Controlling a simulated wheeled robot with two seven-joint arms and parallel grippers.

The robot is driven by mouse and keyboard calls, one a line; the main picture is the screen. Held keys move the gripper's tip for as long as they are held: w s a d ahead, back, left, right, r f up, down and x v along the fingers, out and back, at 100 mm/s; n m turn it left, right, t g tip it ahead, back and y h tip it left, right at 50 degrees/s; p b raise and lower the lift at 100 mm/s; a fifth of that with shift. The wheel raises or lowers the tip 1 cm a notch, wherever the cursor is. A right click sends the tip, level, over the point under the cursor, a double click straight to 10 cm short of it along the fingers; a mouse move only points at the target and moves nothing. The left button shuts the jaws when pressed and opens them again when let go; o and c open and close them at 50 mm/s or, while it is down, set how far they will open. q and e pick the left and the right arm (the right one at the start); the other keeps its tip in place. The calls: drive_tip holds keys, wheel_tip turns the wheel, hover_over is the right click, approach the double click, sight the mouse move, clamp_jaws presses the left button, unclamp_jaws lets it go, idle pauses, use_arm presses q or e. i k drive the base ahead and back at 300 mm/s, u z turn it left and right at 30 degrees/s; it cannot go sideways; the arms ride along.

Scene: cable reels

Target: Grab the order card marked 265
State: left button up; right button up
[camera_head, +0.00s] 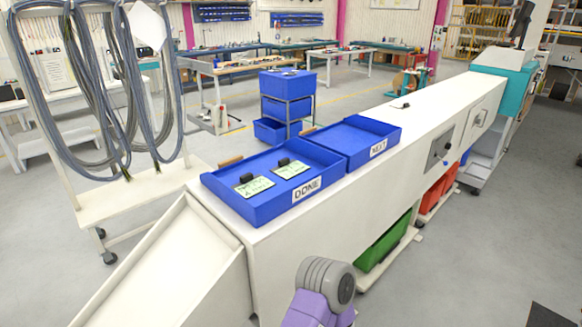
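Two cards, the left card (254,187) and the right card (291,169), lie in the blue tray labelled DONE (240,217) on the white bench. Each is pale with green markings and has a black clip-like block at its back edge. Their numbers are too small to read, so I cannot tell whether either is marked 265. The blue tray labelled NEXT (388,128) beside it looks empty. Neither gripper is in view. Only a purple and grey part of one of my arms shows at the bottom centre.
The long white bench (440,105) runs to the back right, with a small dark object (400,105) on top. A rack of hanging grey cables (75,90) stands at left. Blue bins (287,84) stand behind the trays; green (383,245) and red bins (440,188) sit under the bench. Floor at right is mostly clear.

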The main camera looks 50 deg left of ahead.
sight(249, 187)
drive_tip(key=i, duration=2.05)
drive_tip(key=u, duration=3.45)
